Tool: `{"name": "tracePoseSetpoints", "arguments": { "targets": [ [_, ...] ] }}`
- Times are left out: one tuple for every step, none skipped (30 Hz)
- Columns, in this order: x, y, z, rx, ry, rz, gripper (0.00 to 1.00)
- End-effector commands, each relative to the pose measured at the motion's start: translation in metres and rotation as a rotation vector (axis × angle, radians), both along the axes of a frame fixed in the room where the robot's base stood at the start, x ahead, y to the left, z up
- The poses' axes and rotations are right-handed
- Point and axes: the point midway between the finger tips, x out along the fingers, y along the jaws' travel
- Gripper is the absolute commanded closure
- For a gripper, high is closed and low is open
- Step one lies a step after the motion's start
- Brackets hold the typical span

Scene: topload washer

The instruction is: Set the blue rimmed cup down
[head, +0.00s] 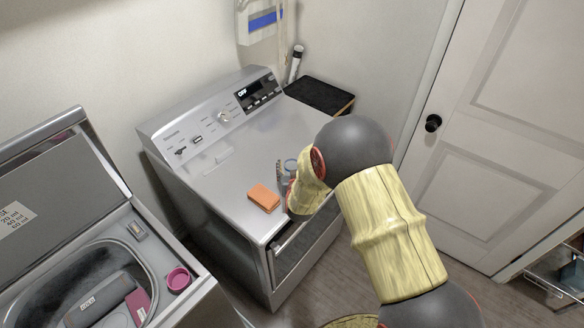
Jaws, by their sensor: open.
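My arm reaches over the grey front-loading machine (240,162) from the right. My gripper (283,176) is low over its top, near the front right edge, and mostly hidden behind my wrist. It is open. A small grey-blue rounded shape (290,164) shows right beside the gripper. It may be the blue rimmed cup, but it is too small and covered to be sure, and I cannot tell whether it touches the top or the fingers.
An orange block (264,198) lies close left of my gripper. The raised control panel (222,112) runs along the back. The open topload washer (150,235) at lower left has a pink cup (178,279) on its rim. A door (500,140) is at right.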

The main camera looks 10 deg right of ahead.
Motion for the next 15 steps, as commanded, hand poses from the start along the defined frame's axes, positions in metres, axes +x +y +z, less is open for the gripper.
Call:
{"name": "tracePoseSetpoints", "arguments": {
  "targets": [
    [0.0, 0.0, 0.001, 0.0, 0.0, 0.0, 0.43],
    [0.0, 0.0, 0.003, 0.0, 0.0, 0.0, 0.43],
    [0.0, 0.0, 0.005, 0.0, 0.0, 0.0, 0.43],
    [-0.002, 0.001, 0.006, 0.0, 0.0, 0.0, 0.43],
    [-0.006, 0.001, 0.007, 0.0, 0.0, 0.001, 0.43],
    [-0.011, 0.002, 0.009, 0.001, 0.001, 0.001, 0.43],
    [-0.016, 0.003, 0.01, 0.001, 0.001, 0.001, 0.43],
    [-0.021, 0.004, 0.013, 0.001, 0.001, 0.001, 0.43],
    [-0.027, 0.005, 0.016, 0.001, 0.001, 0.001, 0.43],
    [-0.033, 0.006, 0.019, 0.0, 0.0, 0.001, 0.43],
    [-0.038, 0.007, 0.021, 0.0, -0.001, 0.001, 0.43],
    [-0.046, 0.008, 0.025, 0.0, -0.001, 0.001, 0.43],
    [-0.052, 0.009, 0.027, 0.0, -0.001, 0.002, 0.43],
    [-0.058, 0.01, 0.029, 0.0, 0.0, 0.002, 0.43],
    [-0.064, 0.012, 0.032, 0.0, 0.0, 0.002, 0.43]
  ]
}}
